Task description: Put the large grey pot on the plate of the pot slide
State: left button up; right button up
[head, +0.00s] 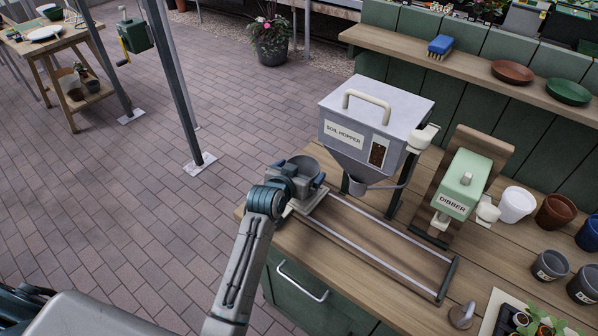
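The large grey pot (304,164) is at the left end of the bench, with its dark open top facing up. My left gripper (298,181) is at it, with its blue-grey fingers around the pot's sides, and looks shut on it. The pot slide (385,240) has two pale rails running from below the hopper to the front right. Its plate (309,203) is at the left end, directly below the pot and partly hidden by the gripper. I cannot tell whether the pot touches the plate. My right gripper is not in view.
The soil hopper (343,134) stands just behind the slide, its spout close to the pot. The dibber (457,187) stands to its right. Smaller pots, white (517,204), brown (555,213) and grey (550,266), line the bench's right side. The slide's middle is clear.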

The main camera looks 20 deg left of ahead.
pick_arm(q)
jog(key=b+v, duration=0.2)
jog(key=v, duration=0.9)
jog(key=shift+s+b, duration=0.35)
jog(key=shift+a+r, duration=0.15)
